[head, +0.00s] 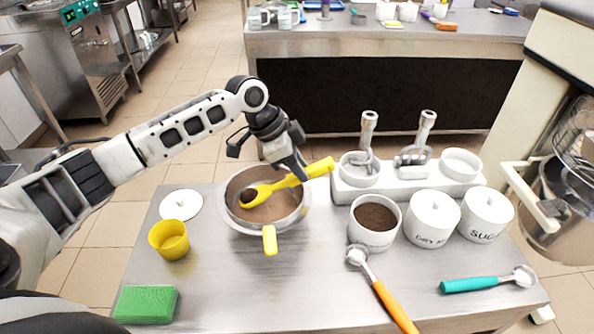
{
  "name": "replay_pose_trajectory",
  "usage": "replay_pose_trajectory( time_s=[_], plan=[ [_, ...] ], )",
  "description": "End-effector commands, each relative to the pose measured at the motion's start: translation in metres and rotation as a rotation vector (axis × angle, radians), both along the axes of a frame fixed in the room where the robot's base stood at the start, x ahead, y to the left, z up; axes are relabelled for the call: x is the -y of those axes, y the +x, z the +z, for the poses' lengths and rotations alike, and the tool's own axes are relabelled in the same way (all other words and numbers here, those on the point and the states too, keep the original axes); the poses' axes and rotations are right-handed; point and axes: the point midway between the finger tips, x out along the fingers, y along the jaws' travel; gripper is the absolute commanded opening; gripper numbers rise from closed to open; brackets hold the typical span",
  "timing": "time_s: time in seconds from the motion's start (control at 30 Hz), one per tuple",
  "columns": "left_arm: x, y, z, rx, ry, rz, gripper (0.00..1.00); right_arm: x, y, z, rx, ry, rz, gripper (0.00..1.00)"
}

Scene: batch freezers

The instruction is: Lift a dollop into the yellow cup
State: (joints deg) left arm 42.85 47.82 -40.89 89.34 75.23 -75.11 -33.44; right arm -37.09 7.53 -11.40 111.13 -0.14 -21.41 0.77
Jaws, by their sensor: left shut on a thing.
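My left gripper (296,171) is shut on a yellow spoon (288,183) by its handle. The spoon reaches left over the steel pot (269,232), which has a yellow handle and brown contents (272,210). The spoon's bowl is above those contents and looks dark brown inside; I cannot tell whether that is a dollop or shadow. The yellow cup (170,241) stands upright on the table, left of the pot and apart from it. My right gripper is out of view.
A white lid (181,205) and a green sponge (146,304) lie near the cup. To the right are a tub of dark powder (375,217), two lidded white jars (432,219), an orange-handled scoop (391,304), a teal scoop (478,284) and a white rack (408,181). The front middle is clear.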

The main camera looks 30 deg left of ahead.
Motion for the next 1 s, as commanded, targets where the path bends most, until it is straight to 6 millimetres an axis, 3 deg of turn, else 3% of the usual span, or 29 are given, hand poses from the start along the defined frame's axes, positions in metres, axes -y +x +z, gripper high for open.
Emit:
replay_pose_trajectory(
  time_s=[0.63, 1.0],
  plan=[
    [0.006, 0.004, 0.047, 0.003, -0.002, -0.001, 0.0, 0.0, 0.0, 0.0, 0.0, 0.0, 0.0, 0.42],
    [0.029, 0.017, 0.042, -0.131, 0.215, -0.003, 0.0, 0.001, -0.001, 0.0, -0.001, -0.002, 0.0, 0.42]
  ],
)
